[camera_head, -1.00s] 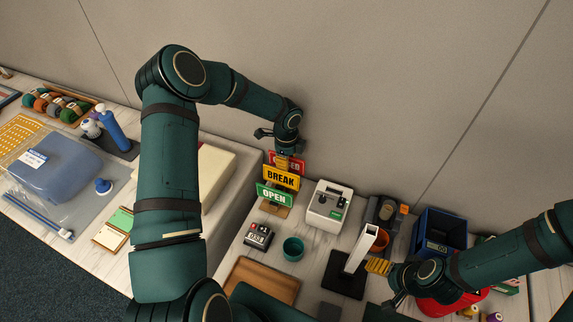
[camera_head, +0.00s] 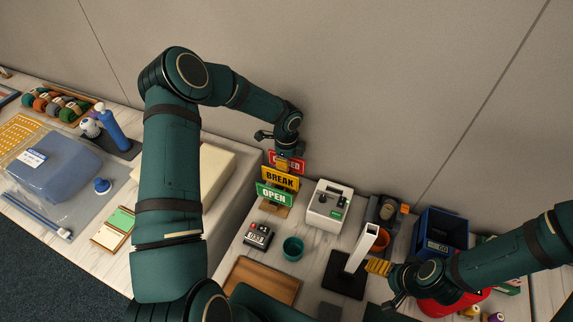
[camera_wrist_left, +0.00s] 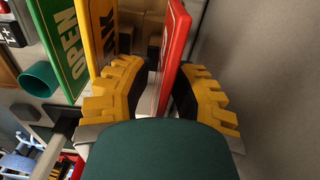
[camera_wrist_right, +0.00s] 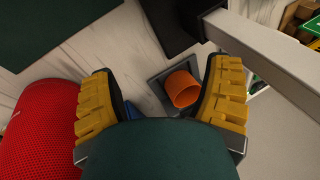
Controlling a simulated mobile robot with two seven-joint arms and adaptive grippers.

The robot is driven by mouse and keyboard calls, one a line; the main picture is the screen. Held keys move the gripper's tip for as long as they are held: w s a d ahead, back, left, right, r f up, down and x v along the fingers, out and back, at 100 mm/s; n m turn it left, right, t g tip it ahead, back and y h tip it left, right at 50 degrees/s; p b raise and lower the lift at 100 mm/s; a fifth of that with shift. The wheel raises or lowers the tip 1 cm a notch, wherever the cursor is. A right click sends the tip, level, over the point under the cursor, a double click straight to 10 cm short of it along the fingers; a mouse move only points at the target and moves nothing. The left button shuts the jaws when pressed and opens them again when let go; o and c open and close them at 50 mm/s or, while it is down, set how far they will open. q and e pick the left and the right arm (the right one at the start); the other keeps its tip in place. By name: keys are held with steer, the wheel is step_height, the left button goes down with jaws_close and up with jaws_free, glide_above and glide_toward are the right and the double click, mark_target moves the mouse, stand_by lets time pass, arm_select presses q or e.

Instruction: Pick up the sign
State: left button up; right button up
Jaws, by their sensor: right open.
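Three signs stand in a row on a small stand in the head view: a green OPEN sign (camera_head: 274,195) in front, a yellow BREAK sign (camera_head: 281,178) behind it, and a red sign (camera_head: 287,161) at the back, its lettering partly covered. My left gripper (camera_head: 285,150) is at the red sign from above. In the left wrist view, the red sign (camera_wrist_left: 176,45) lies between the partly closed fingers (camera_wrist_left: 160,95); firm contact on both sides is unclear. The yellow sign (camera_wrist_left: 97,35) is just outside one finger. My right gripper (camera_wrist_right: 163,100) is open and empty.
A white device (camera_head: 328,205), a teal cup (camera_head: 293,248) and a small counter (camera_head: 258,235) stand near the signs. An orange cup (camera_wrist_right: 182,88) and a red rounded object (camera_wrist_right: 40,130) are near my right gripper. A blue bin (camera_head: 441,236) is at right.

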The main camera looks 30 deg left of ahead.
arm_select(q)
jaws_close()
stand_by(0.3)
step_height(320, 180, up, 11)
steer(key=shift+f+p, duration=0.2)
steer(key=shift+p, duration=0.2)
stand_by(0.4)
